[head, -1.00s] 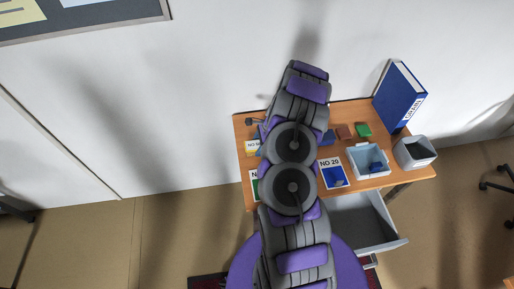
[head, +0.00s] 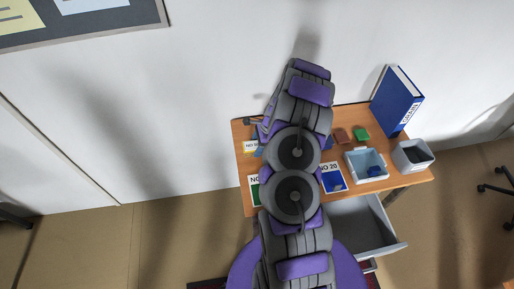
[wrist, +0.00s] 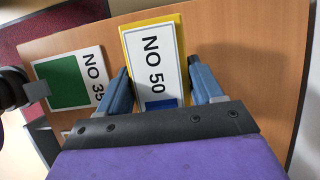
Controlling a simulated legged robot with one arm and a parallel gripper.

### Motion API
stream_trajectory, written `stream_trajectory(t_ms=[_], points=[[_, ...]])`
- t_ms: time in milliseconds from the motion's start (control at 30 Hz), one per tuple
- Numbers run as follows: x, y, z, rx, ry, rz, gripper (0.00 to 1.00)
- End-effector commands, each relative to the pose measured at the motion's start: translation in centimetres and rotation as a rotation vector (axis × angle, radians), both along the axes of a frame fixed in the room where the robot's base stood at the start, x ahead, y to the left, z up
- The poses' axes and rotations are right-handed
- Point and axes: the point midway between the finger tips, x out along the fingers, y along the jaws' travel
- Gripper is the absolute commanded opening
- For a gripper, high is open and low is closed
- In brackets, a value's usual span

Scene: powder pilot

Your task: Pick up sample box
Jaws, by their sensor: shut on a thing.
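A yellow-edged piece with a white face marked "NO 50" (wrist: 152,60) and a blue patch at its near end lies between the fingers of my gripper (wrist: 160,78) in the wrist view. I take it for the sample box. One blue finger is close along each side, and my gripper is shut on it. Its near end is hidden by my gripper's body. I cannot tell whether it is clear of the wooden table (wrist: 240,45). In the head view my arm hides the gripper and most of the table's left half.
A card with a green square (wrist: 68,82) marked NO 35 lies left of my gripper. In the head view, a NO 20 card (head: 332,178), a light-blue bin (head: 366,164), a grey bin (head: 413,155), a blue binder (head: 397,100) and an open drawer (head: 367,226) are to the right.

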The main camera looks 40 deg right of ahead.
Motion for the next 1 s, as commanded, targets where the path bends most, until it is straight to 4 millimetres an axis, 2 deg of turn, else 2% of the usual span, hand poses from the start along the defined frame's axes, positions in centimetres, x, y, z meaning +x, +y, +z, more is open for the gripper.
stream_trajectory(t_ms=[67,367,467,800,1000], points=[[0.0,0.0,1.1,0.0,-0.001,0.0,0.27],[-3.7,0.0,1.1,0.004,0.002,-0.004,0.27],[-5.2,-0.1,1.4,0.002,0.0,-0.003,0.27],[-12.4,-0.1,1.9,0.002,0.002,-0.005,0.27],[-14.9,0.0,2.1,0.003,0.003,-0.002,0.27]])
